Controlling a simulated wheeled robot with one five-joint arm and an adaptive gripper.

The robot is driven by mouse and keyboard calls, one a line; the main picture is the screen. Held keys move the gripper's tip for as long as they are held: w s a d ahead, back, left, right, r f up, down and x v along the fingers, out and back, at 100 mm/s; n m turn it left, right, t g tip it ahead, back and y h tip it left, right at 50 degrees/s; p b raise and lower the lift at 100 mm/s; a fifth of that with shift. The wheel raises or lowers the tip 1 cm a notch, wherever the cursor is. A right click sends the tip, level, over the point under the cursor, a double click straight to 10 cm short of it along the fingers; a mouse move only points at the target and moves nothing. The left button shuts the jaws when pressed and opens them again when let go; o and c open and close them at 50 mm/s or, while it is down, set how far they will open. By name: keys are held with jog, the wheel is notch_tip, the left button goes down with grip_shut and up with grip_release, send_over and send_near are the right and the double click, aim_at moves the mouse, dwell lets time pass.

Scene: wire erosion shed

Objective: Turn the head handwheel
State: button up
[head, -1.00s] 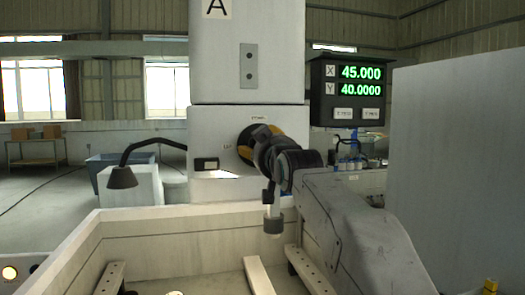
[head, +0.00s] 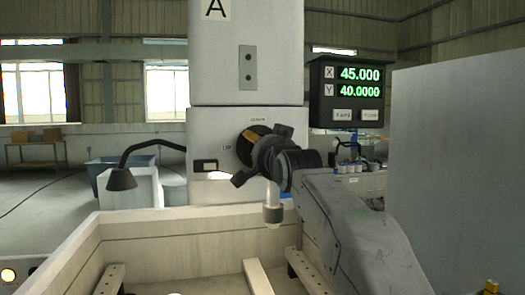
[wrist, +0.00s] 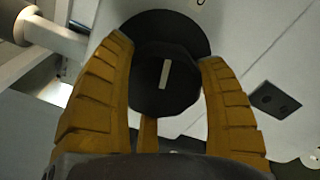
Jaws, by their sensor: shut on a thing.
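The head handwheel (wrist: 165,75) is a dark faceted knob with a pale index mark on its face, in front of a round black disc. In the wrist view my gripper (wrist: 167,70) has its yellow-brown ribbed fingers closed around the knob, one on each side, with a third finger part showing below. In the head view the handwheel's dark disc (head: 255,144) sits on the front of the white machine head, and my gripper (head: 262,150) and wrist cover most of it. The knob itself is hidden there.
A black lamp (head: 122,179) on a bent arm is at left. A pale nozzle (head: 272,208) hangs below the head over the open white tank (head: 160,222). A grey panel (head: 460,160) stands at right.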

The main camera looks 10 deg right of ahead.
jog(key=shift+w+a+f+m, duration=0.1)
jog(key=shift+w+f+m, duration=0.05)
jog(key=shift+f+m, duration=0.4)
jog(key=shift+r+m, duration=0.1)
jog(key=shift+m, duration=0.15)
jog(key=o, duration=1.2)
jog(key=shift+a+r, duration=0.15)
jog(key=shift+r, duration=0.15)
jog(key=shift+s+r, duration=0.1)
jog(key=shift+s, duration=0.65)
jog(key=s, duration=1)
jog(key=shift+s, duration=0.35)
